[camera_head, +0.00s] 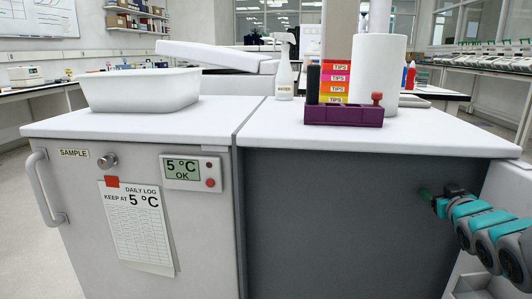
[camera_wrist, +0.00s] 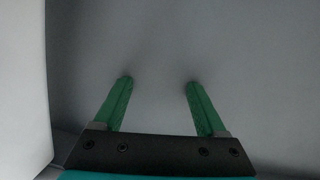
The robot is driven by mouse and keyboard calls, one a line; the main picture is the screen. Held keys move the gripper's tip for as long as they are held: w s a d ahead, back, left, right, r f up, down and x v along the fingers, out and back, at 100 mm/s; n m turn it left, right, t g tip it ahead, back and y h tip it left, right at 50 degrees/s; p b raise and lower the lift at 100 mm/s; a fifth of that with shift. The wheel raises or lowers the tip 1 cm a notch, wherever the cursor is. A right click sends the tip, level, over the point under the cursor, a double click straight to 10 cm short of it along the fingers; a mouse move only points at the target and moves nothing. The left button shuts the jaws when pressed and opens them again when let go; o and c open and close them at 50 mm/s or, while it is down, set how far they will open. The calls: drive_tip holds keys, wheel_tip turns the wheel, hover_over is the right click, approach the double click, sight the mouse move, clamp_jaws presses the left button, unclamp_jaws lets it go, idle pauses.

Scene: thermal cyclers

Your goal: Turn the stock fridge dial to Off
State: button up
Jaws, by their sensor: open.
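A fridge (camera_head: 222,237) labelled SAMPLE stands at the left, with a handle (camera_head: 47,190) on its left edge. A round silver knob (camera_head: 107,161) sits beside the label. A small panel (camera_head: 193,172) reads 5 °C OK and has a red button (camera_head: 210,183). I see no fridge labelled stock and no dial marked Off. My gripper (camera_head: 425,194) is at the right, in front of the dark grey cabinet side, far from the fridge front. In the wrist view my gripper (camera_wrist: 159,82) is open and empty, its green fingers apart before a plain grey surface.
A white tub (camera_head: 140,90) stands on the fridge top. A spray bottle (camera_head: 284,70), tip boxes (camera_head: 335,80), a paper roll (camera_head: 377,68) and a purple rack (camera_head: 343,115) stand on the right worktop. A daily log sheet (camera_head: 138,228) hangs on the fridge. Floor shows at the left.

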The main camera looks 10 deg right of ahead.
drive_tip(key=s+a+f+g+y+p, duration=0.1)
drive_tip(key=s+a+f+g+p, duration=0.1)
drive_tip(key=s+a+f+g, duration=0.6)
drive_tip(key=s+a+f+g+y+p, duration=0.15)
drive_tip(key=s+a, duration=0.25)
drive_tip(key=a, duration=0.8)
drive_tip(key=s+a+g, duration=0.2)
drive_tip(key=s+a, duration=0.3)
drive_tip(key=s, duration=0.3)
drive_tip(key=s+a+f+g+y+p, duration=0.1)
drive_tip(key=s+a+g, duration=0.2)
drive_tip(key=s+a, duration=0.2)
drive_tip(key=s+a+f+g+p, duration=0.1)
drive_tip(key=s+a+g, duration=0.2)
drive_tip(key=s, duration=0.8)
drive_tip(key=shift+s+a+f+y, duration=0.2)
drive_tip(key=shift+s+a+y, duration=0.2)
drive_tip(key=shift+a, duration=0.65)
drive_tip(key=shift+c, duration=0.4)
